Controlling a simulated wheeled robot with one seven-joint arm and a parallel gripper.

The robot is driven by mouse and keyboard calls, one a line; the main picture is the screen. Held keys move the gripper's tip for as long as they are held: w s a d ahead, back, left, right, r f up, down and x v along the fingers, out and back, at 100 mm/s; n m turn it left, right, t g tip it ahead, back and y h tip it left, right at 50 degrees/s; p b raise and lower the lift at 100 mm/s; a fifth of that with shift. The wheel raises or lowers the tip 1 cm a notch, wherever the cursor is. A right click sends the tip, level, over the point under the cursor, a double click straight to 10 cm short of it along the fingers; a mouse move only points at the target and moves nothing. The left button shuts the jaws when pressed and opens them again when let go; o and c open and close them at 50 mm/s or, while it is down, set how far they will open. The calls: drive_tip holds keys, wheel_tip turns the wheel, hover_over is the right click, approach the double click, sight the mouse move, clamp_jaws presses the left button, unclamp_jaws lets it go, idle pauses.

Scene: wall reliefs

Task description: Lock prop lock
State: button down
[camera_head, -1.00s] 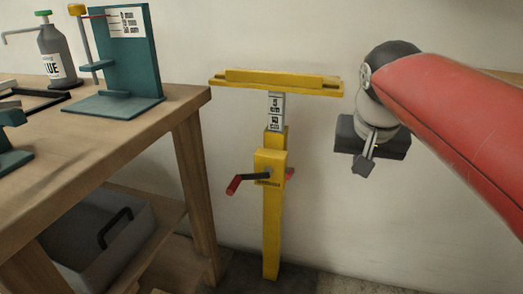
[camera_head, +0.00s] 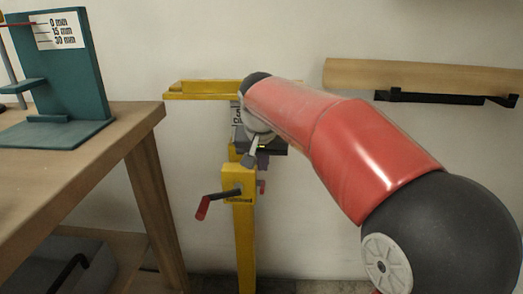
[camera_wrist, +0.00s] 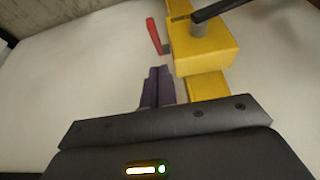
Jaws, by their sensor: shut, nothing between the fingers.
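The yellow prop (camera_head: 243,240) stands upright against the wall, with a yellow box (camera_head: 238,180) on its post. A crank with a red handle (camera_head: 202,208) sticks out to the box's left. A small red lever (camera_head: 262,187) shows at the box's right side; it also shows in the wrist view (camera_wrist: 153,36), beside the yellow box (camera_wrist: 203,48). My gripper (camera_head: 263,163) is just above this lever in the head view. In the wrist view my gripper's fingers (camera_wrist: 157,72) are together and empty, pointing toward the red lever, apparently short of it. My arm hides part of the prop's upper post.
The wooden workbench (camera_head: 120,130) with a teal gauge stand (camera_head: 70,75) is on the left. The prop's yellow top bar (camera_head: 200,90) is above my gripper. A wooden shelf (camera_head: 440,78) with a black bracket is on the right wall. The wall below it is clear.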

sight(262, 185)
drive_tip(key=shift+s+f, duration=0.4)
drive_tip(key=shift+f, duration=0.35)
drive_tip(key=shift+s+f, duration=0.4)
drive_tip(key=shift+f, duration=0.35)
drive_tip(key=shift+f+b, duration=0.15)
drive_tip(key=shift+b, duration=0.3)
